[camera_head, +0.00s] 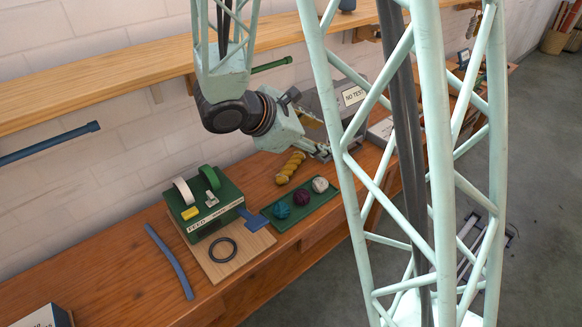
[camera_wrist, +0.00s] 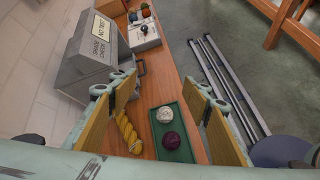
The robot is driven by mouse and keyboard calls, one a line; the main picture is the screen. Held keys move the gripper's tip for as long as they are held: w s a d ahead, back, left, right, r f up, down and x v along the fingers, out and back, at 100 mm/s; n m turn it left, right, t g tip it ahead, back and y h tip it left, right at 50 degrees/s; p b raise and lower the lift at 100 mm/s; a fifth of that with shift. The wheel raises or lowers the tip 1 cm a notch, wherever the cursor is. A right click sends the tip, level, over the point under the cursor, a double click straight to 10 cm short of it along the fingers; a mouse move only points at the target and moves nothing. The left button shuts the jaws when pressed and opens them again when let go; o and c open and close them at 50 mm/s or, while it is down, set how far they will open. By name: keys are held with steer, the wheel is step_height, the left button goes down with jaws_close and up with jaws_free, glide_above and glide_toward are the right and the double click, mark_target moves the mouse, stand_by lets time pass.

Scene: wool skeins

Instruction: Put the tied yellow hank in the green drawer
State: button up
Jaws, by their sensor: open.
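The yellow hank (camera_head: 290,167) is a twisted skein lying on the wooden bench in the head view, left of my gripper (camera_head: 322,148). In the wrist view the hank (camera_wrist: 128,133) lies on the wood beside a green tray, near the left finger. My gripper (camera_wrist: 158,90) is open, its yellow-faced fingers wide apart with nothing held between them. It is above the bench; its exact height I cannot tell.
The green tray (camera_head: 289,222) holds teal, purple and white balls. A grey cabinet (camera_wrist: 88,62) with a sign stands beyond. A black ring (camera_head: 223,250) lies on the board (camera_head: 253,247), with a blue strip (camera_head: 170,262) left of it. A shelf (camera_head: 110,75) runs along the wall.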

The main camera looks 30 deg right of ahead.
steer(key=w+a+f+n+t, duration=0.25)
steer(key=w+f+n, duration=0.25)
steer(key=w+f, duration=0.3)
steer(key=n+t+y+p, duration=0.1)
steer(key=n+t, duration=0.1)
steer(key=n, duration=0.3)
glide_toward(290, 164)
steer(key=v, duration=0.3)
steer(key=shift+w+r, duration=0.1)
steer(key=shift+r, duration=0.15)
steer(key=shift+b+x, duration=0.35)
steer(key=shift+x, duration=4)
steer(key=shift+f, duration=0.2)
steer(key=shift+b+x, duration=0.35)
steer(key=shift+x, duration=2.1)
steer(key=shift+f, duration=0.1)
steer(key=c, duration=1)
